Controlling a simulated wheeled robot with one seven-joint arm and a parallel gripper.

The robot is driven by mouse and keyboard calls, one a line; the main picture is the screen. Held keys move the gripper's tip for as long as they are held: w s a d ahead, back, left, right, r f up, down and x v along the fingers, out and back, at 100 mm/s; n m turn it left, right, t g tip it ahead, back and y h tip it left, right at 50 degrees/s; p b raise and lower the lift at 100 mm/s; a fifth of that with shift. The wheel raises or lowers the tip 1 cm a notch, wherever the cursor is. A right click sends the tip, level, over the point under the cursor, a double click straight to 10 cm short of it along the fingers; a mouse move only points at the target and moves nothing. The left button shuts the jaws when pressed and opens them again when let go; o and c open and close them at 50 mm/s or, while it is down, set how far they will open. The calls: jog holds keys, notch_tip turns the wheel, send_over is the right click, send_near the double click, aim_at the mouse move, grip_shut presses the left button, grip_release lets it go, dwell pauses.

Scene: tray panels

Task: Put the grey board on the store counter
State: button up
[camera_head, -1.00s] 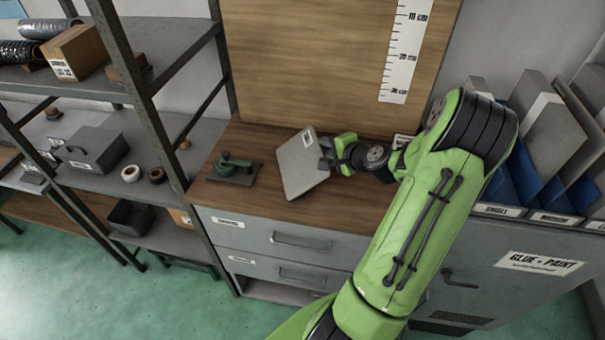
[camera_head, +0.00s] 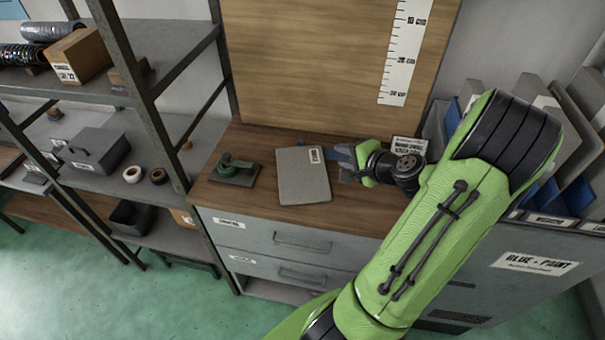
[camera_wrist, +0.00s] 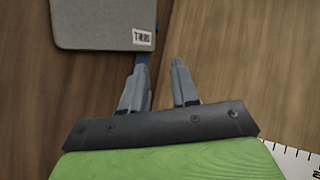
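The grey board (camera_head: 303,180) lies on the wooden store counter (camera_head: 258,145), apparently flat, with a small white label near its right edge. In the wrist view the board (camera_wrist: 90,25) shows at the upper left, its label near the lower right corner. My gripper (camera_head: 341,161) is just right of the board, low over the counter. In the wrist view my gripper (camera_wrist: 158,68) has its two fingers apart with only wood between them. The left finger's tip is close to the board's corner; I cannot tell whether it touches.
A green-handled tool on a dark plate (camera_head: 236,170) sits left of the board. A small sign (camera_head: 408,148) stands behind my wrist. An upright wooden back panel with a ruler (camera_head: 403,60) rises behind the counter. Shelving (camera_head: 150,110) stands left, upright panels in a rack (camera_head: 560,130) right.

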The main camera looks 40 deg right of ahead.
notch_tip(320, 180, up, 7)
jog(key=s+p, duration=0.2)
jog(key=p, duration=0.4)
jog(key=shift+s+a+r, duration=0.15)
jog(key=shift+s+r, duration=0.05)
jog(key=shift+s, duration=0.05)
jog(key=w+a+r+n+g+y, duration=0.1)
jog(key=w+a+n+g, duration=0.15)
jog(key=a+n, duration=0.45)
jog(key=w+a+r+n+g+y, duration=0.1)
jog(key=a+r+n+g+y, duration=0.15)
jog(key=a, duration=0.85)
jog(key=s+a+r+n+h, duration=0.1)
jog(key=s+a+r+n, duration=0.2)
jog(key=s+a+n, duration=0.2)
jog(key=s+a+r+n+g+h, duration=0.1)
jog(key=s+a+r+n, duration=0.1)
jog(key=s+a+n, duration=0.3)
jog(key=s+a, duration=0.1)
jog(key=s, duration=0.2)
jog(key=shift+a+r+g, duration=0.2)
jog(key=shift+r+g, duration=0.1)
jog(key=shift+r, duration=0.1)
